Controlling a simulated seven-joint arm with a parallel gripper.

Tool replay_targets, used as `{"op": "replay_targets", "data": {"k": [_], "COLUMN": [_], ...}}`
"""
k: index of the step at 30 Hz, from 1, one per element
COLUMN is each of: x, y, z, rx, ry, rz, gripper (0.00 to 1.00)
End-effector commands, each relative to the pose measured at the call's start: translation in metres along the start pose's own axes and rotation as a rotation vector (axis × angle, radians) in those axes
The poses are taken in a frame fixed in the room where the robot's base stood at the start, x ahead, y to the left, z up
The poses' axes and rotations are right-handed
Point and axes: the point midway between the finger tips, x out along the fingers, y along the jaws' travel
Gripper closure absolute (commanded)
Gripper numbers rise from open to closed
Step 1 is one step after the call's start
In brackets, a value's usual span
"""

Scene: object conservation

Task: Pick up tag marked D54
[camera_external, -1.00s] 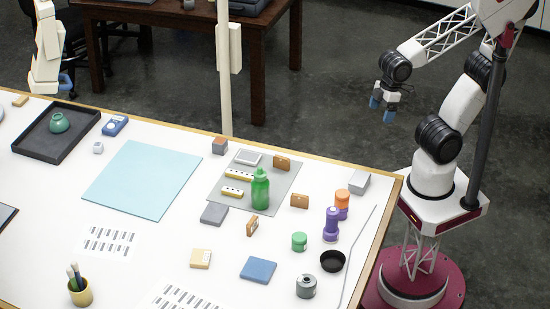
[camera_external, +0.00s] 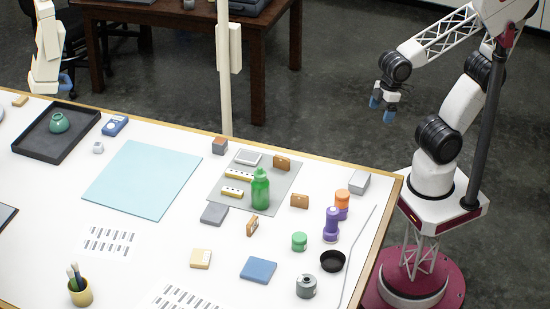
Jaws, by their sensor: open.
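Three small brown upright pieces that may be tags stand on the white table: one on the grey mat (camera_external: 282,163), one right of the mat (camera_external: 299,201), one in front of it (camera_external: 252,226). Any markings on them are too small to read, so I cannot tell which is D54. My gripper (camera_external: 382,109) has blue fingertips. It is open and empty, hanging over the floor beyond the table's far right edge, well apart from all three pieces.
A green bottle (camera_external: 260,189) stands on the grey mat (camera_external: 228,200) near the brown pieces. A light blue mat (camera_external: 143,179) is bare.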

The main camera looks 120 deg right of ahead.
Motion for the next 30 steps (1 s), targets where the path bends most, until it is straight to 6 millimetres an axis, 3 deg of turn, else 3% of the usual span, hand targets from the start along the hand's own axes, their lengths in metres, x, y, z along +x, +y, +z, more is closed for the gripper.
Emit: {"op": "replay_targets", "data": {"k": [14, 23, 30], "x": [-0.0001, 0.0000, 0.0000], "y": [0.0000, 0.0000, 0.0000], "z": [0.0000, 0.0000, 0.0000], "rx": [0.000, 0.000, 0.000], "ry": [0.000, 0.000, 0.000], "rz": [0.000, 0.000, 0.000], "gripper": [0.12, 0.55, 0.55]}}
